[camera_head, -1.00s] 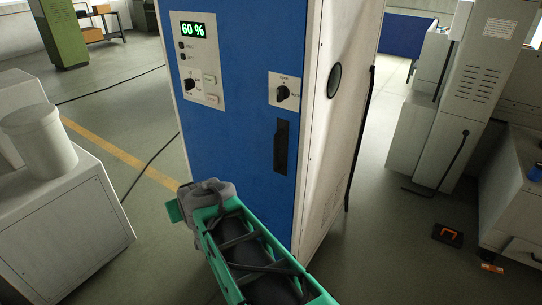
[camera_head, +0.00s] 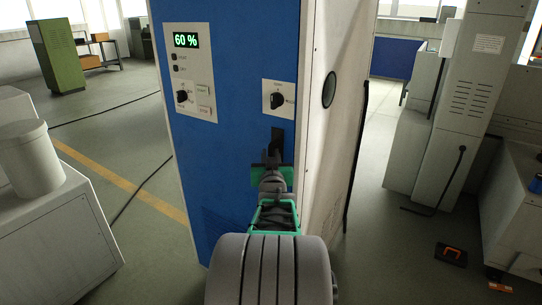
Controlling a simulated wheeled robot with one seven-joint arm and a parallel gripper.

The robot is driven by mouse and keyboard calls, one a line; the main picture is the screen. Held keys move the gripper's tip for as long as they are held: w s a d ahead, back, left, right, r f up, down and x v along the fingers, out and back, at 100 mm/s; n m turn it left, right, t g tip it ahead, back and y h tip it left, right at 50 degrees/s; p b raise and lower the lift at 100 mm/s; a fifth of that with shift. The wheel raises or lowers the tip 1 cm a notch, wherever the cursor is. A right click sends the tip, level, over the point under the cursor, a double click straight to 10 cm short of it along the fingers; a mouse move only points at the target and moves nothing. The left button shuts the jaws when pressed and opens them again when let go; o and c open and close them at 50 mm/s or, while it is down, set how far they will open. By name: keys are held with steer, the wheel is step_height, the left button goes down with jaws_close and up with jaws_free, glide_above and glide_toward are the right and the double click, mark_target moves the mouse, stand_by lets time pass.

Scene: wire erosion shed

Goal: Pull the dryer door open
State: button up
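The dryer is a tall cabinet with a blue front door (camera_head: 225,130) that looks shut. Its black upright handle (camera_head: 277,138) is on the right part of the door, and only its upper part shows. My gripper (camera_head: 272,162) is in front of the handle's lower part, pointing at the door. My wrist and arm hide the fingers and the lower handle, so I cannot tell whether the fingers are open, shut or touching the handle.
A display reading 60 % (camera_head: 186,40) and a rotary switch (camera_head: 277,101) are on the door. A pale cabinet with a white bucket (camera_head: 34,160) stands at left. Grey machines (camera_head: 465,110) stand at right.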

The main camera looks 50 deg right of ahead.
jaws_close()
stand_by(1.4)
